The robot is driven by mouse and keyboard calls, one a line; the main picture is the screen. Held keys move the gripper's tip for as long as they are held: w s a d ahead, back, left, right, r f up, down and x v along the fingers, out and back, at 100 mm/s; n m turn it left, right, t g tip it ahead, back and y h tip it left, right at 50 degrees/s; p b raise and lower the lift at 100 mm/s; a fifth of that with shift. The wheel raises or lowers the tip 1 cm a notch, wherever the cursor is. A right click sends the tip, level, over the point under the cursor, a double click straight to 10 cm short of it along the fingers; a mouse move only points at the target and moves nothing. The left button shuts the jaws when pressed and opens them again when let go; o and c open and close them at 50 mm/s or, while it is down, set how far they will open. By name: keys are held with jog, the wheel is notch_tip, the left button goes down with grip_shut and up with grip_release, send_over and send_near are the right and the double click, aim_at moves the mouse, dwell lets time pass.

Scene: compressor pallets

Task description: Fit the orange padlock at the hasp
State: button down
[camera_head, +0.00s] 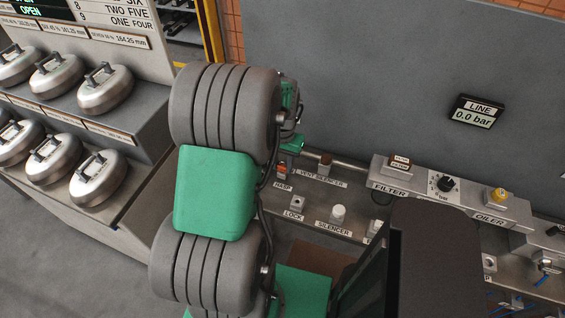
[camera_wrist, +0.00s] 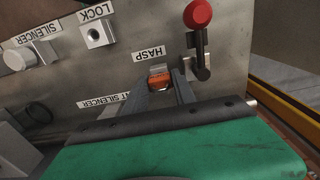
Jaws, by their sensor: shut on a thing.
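The orange padlock (camera_wrist: 160,80) is between the fingertips of my gripper (camera_wrist: 160,88) in the wrist view, and the gripper is shut on it. The padlock is right at the HASP label (camera_wrist: 149,54), against the grey panel. The hasp itself is hidden behind the padlock and fingers, so I cannot tell whether the shackle is through it. In the head view the orange padlock (camera_head: 282,170) shows as a small patch below my gripper (camera_head: 287,160), just above the HASP label (camera_head: 282,186). My arm covers much of that spot.
A red-knobbed lever (camera_wrist: 199,40) stands close beside the hasp in the wrist view. The LOCK fitting (camera_wrist: 97,34) and SILENCER fitting (camera_wrist: 20,57) lie to the left. In the head view, the filter block (camera_head: 400,170) is at the right, and several round metal weights (camera_head: 105,90) sit on the left shelves.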

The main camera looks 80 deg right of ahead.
aim_at(283, 162)
jog(key=shift+f, duration=0.15)
jog(key=c, duration=0.9)
grip_release()
jog(key=shift+c, duration=0.2)
notch_tip(283, 162, up, 8)
jog(key=shift+f+b, duration=0.1)
jog(key=shift+b, duration=0.4)
